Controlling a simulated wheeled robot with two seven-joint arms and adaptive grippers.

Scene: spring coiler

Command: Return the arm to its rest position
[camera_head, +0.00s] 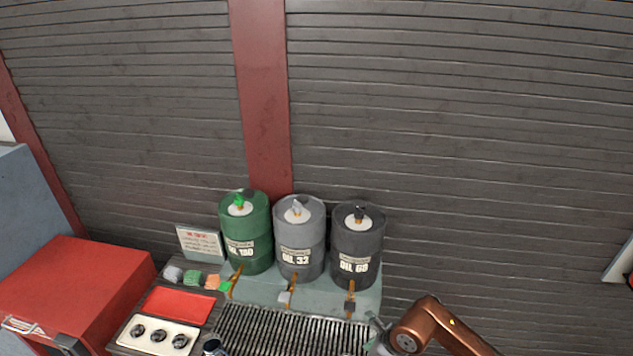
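My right arm (452,325), copper-brown, comes in at the bottom right, bent at a dark round joint. A small grey part (374,336) shows just left of that joint, at the right end of the metal grate. It may belong to my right gripper, but its fingers cannot be made out, nor whether they hold anything. My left arm and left gripper are not in view.
Green (246,235), grey (299,240) and dark (357,247) oil drums stand with taps above the slatted grate (290,332). A red cabinet (75,285) and a panel with black knobs (158,336) are at left. A small dark cylinder (213,347) is at the bottom edge.

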